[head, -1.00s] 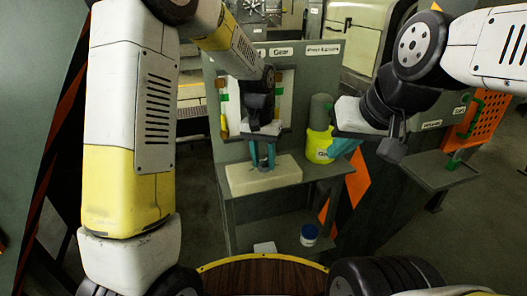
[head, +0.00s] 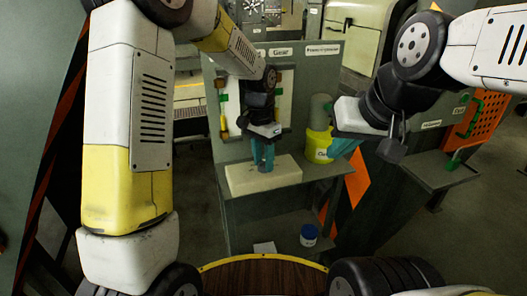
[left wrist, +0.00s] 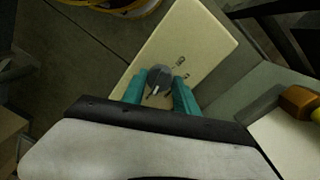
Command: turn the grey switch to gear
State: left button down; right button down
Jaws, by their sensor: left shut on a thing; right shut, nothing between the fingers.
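The box top (left wrist: 191,36) also shows in the left wrist view, with small dark markings beside the knob, too small to read. My left gripper (head: 263,166) points down at the box, its teal fingers (left wrist: 160,90) on either side of the switch and shut on it. In the head view the fingers hide the switch. My right gripper (head: 343,149) is shut and empty, to the right near a yellow container.
The yellow container (head: 318,146) stands on the bench (head: 318,172) right of the box. A blue-and-white jar (head: 309,236) is on the lower shelf. An orange perforated panel (head: 482,115) is at the right.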

pick_arm(q)
jog(key=c, duration=1.2)
grip_release()
jog(key=shift+c, duration=0.2)
jog(key=r, duration=0.7)
jog(key=shift+w+a, duration=0.15)
jog(key=shift+w, duration=0.05)
jog(key=shift+r, duration=0.45)
